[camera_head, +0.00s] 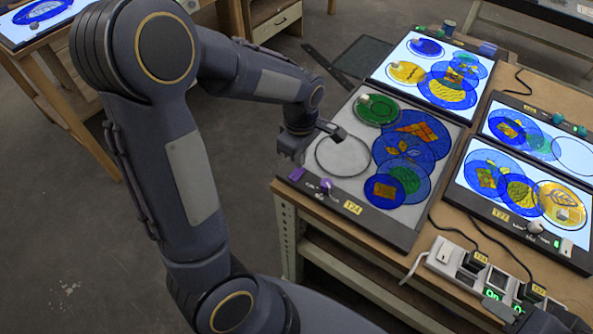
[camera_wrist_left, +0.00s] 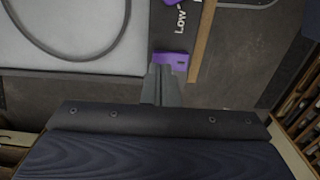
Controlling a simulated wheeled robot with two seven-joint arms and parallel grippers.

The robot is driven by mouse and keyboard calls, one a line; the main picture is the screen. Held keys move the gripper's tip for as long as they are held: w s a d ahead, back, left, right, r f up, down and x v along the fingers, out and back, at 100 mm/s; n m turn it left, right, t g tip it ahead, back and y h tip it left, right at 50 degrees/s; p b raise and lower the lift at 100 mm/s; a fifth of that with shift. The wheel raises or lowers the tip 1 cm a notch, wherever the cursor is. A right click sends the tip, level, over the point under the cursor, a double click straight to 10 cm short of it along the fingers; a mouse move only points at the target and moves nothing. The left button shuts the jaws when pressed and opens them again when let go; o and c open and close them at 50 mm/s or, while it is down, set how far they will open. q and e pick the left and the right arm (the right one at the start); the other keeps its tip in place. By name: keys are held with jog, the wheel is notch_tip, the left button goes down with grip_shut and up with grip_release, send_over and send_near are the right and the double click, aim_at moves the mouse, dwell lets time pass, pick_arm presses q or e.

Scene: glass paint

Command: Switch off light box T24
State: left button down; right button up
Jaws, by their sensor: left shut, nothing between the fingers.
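Light box T24 (camera_head: 378,224) lies on the wooden bench with its label (camera_head: 353,207) on the front edge. Its panel looks dull grey, while the neighbouring panels glow bright. Painted glass discs and an empty ring lie on it. A purple switch (camera_head: 297,174) and a purple knob (camera_head: 326,186) sit at its front left. My left gripper (camera_head: 292,152) is shut and empty, pointing down by the purple switch. In the left wrist view its fingertips (camera_wrist_left: 163,72) are at or against the purple switch (camera_wrist_left: 172,60); contact is unclear. My right gripper (camera_head: 545,318) is partly seen at the lower right.
Bright light boxes stand behind (camera_head: 405,62) and to the right (camera_head: 470,185), one labelled T27. A power strip (camera_head: 440,262) with labelled plugs and green lit switches lies at the front right. The floor at left is mostly clear.

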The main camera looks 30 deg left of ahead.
pick_arm(q)
jog(key=shift+f+b, duration=0.75)
jog(key=shift+f, duration=0.2)
dwell(0.6)
jog(key=shift+r, duration=0.1)
notch_tip(320, 180, up, 7)
jog(key=p, duration=0.6)
dwell(0.3)
